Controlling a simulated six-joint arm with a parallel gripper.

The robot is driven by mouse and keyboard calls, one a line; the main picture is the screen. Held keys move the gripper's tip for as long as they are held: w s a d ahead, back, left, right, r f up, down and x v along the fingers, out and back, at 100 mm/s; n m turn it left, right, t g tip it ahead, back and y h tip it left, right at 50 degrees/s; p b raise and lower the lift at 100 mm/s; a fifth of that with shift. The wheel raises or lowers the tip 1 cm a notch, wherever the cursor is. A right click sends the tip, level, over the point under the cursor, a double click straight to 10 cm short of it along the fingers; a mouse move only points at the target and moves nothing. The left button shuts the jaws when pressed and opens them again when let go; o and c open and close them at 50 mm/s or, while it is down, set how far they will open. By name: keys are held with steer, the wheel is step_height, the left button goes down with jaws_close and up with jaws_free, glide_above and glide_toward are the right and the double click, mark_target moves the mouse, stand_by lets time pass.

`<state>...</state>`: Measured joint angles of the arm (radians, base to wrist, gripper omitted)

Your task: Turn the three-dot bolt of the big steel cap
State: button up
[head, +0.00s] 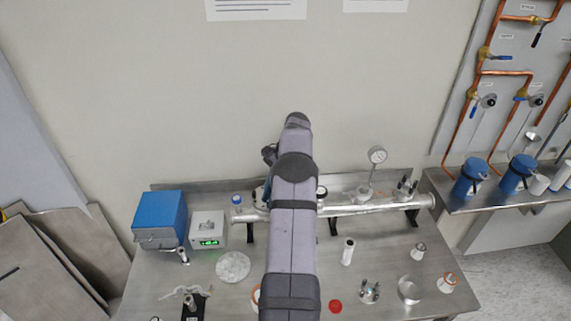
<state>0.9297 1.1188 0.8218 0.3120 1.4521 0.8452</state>
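My arm rises through the middle of the head view and covers part of the bench and the steel pipe (345,210). My gripper is hidden behind the arm, so its fingers do not show. A steel fitting with several upright bolts (405,188) stands at the pipe's right end. A smaller piece with several upright posts (370,292) stands on the bench at the front right. I cannot tell which fitting is the big steel cap; it may be behind my arm. No dot marks can be made out on any bolt.
A blue box (160,219) and a grey unit with a green display (208,230) stand at left. A white-capped cylinder (348,252), a red disc (335,306) and steel cups (409,289) occupy the bench at right.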

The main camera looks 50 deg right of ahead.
steer(key=m+b, duration=0.1)
steer(key=m+t+b, duration=0.1)
steer(key=m, duration=0.1)
steer(key=shift+s+f+m, duration=0.15)
steer(key=shift+m, duration=0.15)
steer(key=m+b, duration=0.1)
steer(key=m, duration=0.1)
steer(key=m+t+h+b, duration=0.1)
steer(key=m+b, duration=0.1)
steer(key=shift+s+a+f+t+h, duration=0.1)
steer(key=shift+a+t+h, duration=0.1)
steer(key=shift+t+h, duration=0.1)
steer(key=s+d+r+n+g, duration=0.1)
steer(key=s+r+n, duration=0.1)
steer(key=r+n, duration=0.3)
steer(key=s+d+r+n+g, duration=0.1)
steer(key=r+n, duration=0.3)
steer(key=r, duration=0.7)
steer(key=shift+s+n+b, duration=0.4)
steer(key=shift+s, duration=0.2)
steer(key=shift+d+r, duration=0.1)
steer(key=shift+r, duration=0.05)
